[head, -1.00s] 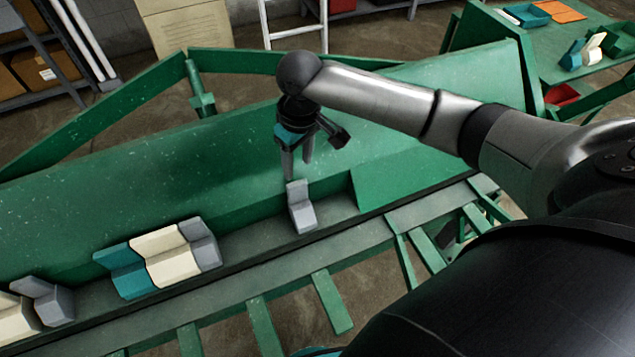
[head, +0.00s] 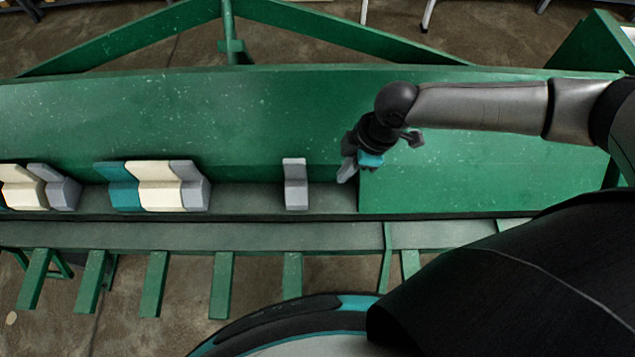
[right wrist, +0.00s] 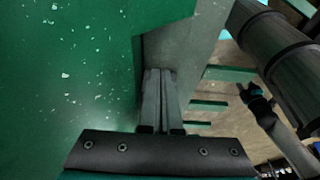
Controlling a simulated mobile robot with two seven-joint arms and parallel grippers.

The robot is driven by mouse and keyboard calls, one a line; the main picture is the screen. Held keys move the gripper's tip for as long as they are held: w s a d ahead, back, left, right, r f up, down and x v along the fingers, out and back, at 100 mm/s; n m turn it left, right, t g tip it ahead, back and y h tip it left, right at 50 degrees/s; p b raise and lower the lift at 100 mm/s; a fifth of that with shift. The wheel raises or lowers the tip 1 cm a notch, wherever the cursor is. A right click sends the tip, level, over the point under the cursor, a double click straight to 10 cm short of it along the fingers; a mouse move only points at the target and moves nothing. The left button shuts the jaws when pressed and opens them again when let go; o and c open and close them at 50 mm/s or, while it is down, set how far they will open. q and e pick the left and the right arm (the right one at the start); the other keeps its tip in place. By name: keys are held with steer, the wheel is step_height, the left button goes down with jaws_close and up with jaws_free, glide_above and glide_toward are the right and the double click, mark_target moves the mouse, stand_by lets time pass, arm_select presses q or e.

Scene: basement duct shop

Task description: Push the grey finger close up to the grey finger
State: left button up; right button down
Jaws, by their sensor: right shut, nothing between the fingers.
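A lone grey finger (head: 295,186), L-shaped and upright, stands on the green brake's narrow ledge against its sloped face. Left of it, with a wide gap between, another grey finger (head: 192,187) closes the right end of a row with cream fingers (head: 160,188) and a teal finger (head: 122,188). My right gripper (head: 346,172) is just right of the lone grey finger, apart from it, with its fingers pointing down. In the right wrist view its fingers (right wrist: 158,80) are together with nothing between them. No finger piece can be made out there.
A raised green panel (head: 470,170) borders the ledge close on my right gripper's right. Farther left stands another group with a cream finger (head: 22,187) and a grey finger (head: 58,188). The ledge (head: 248,197) between the lone finger and the row is clear.

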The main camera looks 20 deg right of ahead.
steer(key=x, duration=0.7)
steer(key=shift+b, duration=0.35)
steer(key=a, duration=0.1)
steer(key=w+a, duration=0.1)
steer(key=shift+a+f+p, duration=0.15)
steer(key=shift+a+p, duration=0.15)
steer(key=shift+a, duration=0.05)
steer(key=shift+w+a, duration=0.1)
steer(key=shift+a, duration=0.45)
steer(key=shift+w+a, duration=0.1)
steer(key=shift+a, duration=0.3)
steer(key=w+a+b, duration=0.1)
steer(key=a, duration=0.4)
steer(key=w+a+b, duration=0.1)
steer(key=w+a, duration=0.1)
steer(key=a, duration=0.4)
steer(key=w+a+b, duration=0.2)
steer(key=a, duration=0.4)
